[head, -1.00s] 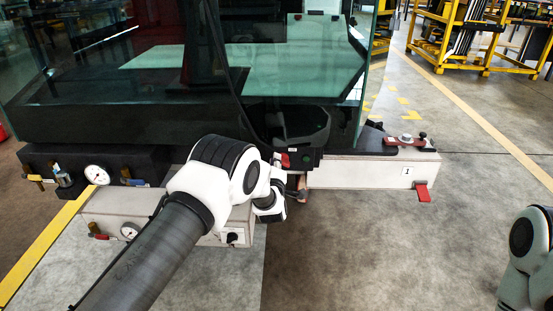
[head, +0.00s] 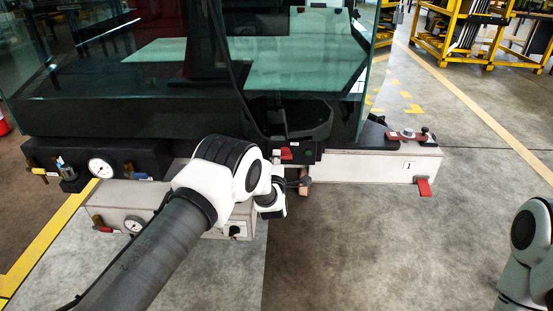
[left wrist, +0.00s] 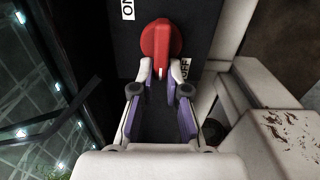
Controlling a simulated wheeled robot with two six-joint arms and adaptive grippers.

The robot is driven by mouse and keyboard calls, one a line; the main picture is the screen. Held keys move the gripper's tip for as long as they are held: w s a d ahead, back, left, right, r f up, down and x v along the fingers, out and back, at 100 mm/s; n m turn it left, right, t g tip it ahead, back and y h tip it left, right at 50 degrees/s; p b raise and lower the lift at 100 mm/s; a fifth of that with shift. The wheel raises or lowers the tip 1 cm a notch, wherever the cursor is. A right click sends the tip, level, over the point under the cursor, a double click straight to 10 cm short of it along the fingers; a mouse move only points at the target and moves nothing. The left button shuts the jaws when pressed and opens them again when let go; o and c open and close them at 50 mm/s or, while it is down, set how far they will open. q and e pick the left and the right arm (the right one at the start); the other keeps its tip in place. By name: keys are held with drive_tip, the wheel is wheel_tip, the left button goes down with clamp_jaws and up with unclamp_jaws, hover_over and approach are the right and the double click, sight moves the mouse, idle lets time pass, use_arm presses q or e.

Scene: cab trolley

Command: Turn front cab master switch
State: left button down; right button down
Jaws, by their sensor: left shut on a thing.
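The red master switch (left wrist: 162,45) is a round knob with a raised grip bar, on a dark panel between an ON label (left wrist: 128,9) and an OFF label (left wrist: 184,69). Its bar points toward the bottom of the left wrist view. My left gripper (left wrist: 160,72) is shut on the bar, one fingertip on each side. In the head view the red switch (head: 286,153) shows on the black box at the cab's lower corner, beyond my left wrist. My left gripper is largely hidden there by the arm. My right arm shows at the right edge; its gripper is out of view.
The glass cab front (head: 300,65) rises just behind the switch. Gauges (head: 101,167) and valves sit at left. Yellow racks (head: 455,35) stand far back. The floor in front is clear.

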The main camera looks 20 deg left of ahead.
use_arm(q)
drive_tip(key=c, duration=1.2)
unclamp_jaws()
drive_tip(key=shift+f, duration=0.1)
drive_tip(key=v, duration=1.2)
